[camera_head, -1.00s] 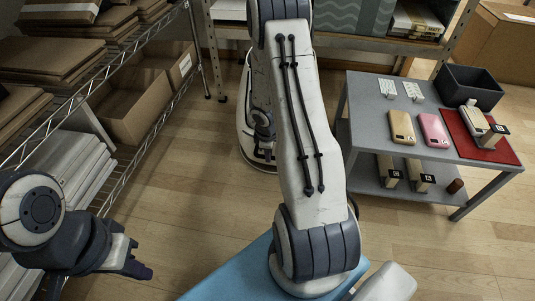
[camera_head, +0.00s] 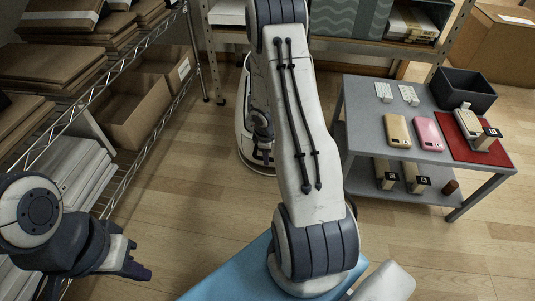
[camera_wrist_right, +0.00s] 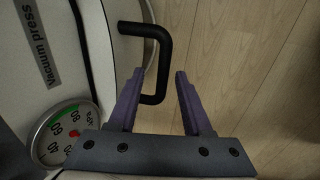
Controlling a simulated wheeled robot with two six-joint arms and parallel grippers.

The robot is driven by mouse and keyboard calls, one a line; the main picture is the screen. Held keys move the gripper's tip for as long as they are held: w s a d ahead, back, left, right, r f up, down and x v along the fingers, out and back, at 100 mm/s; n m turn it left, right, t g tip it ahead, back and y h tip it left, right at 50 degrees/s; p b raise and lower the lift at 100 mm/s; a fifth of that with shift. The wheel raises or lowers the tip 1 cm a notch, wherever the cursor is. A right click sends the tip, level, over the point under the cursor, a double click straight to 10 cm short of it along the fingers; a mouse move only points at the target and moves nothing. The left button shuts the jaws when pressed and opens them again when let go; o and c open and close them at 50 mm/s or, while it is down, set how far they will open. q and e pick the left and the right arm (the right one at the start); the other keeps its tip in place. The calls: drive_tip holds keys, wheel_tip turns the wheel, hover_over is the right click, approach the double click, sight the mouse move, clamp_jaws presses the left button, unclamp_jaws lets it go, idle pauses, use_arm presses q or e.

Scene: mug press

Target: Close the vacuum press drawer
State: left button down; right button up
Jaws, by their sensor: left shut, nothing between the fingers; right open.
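The white vacuum press (camera_wrist_right: 68,12), with its label and a round gauge (camera_wrist_right: 63,133), fills the left of the right wrist view. A black bent handle (camera_wrist_right: 152,31) sticks out from its edge. My right gripper (camera_wrist_right: 158,74) is open, and the handle's lower end shows between its fingers; I cannot tell whether they touch. How far the drawer stands out cannot be told. In the head view a white rounded body (camera_head: 242,130) on the floor, probably the press, is largely hidden behind my right arm. My left gripper (camera_head: 141,270) is shut and empty at the lower left.
A wire shelf with cardboard boxes (camera_head: 131,108) stands at the left. A grey table (camera_head: 373,127) at the right holds a pink case (camera_head: 427,134), a tan case (camera_head: 397,131), a dark bin (camera_head: 464,91) and a red mat (camera_head: 502,158).

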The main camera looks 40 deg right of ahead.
wheel_tip(320, 180, up, 10)
drive_tip(key=s+a+p, duration=0.1)
drive_tip(key=p, duration=0.5)
drive_tip(key=shift+a+f, duration=0.2)
drive_tip(key=shift+s, duration=0.1)
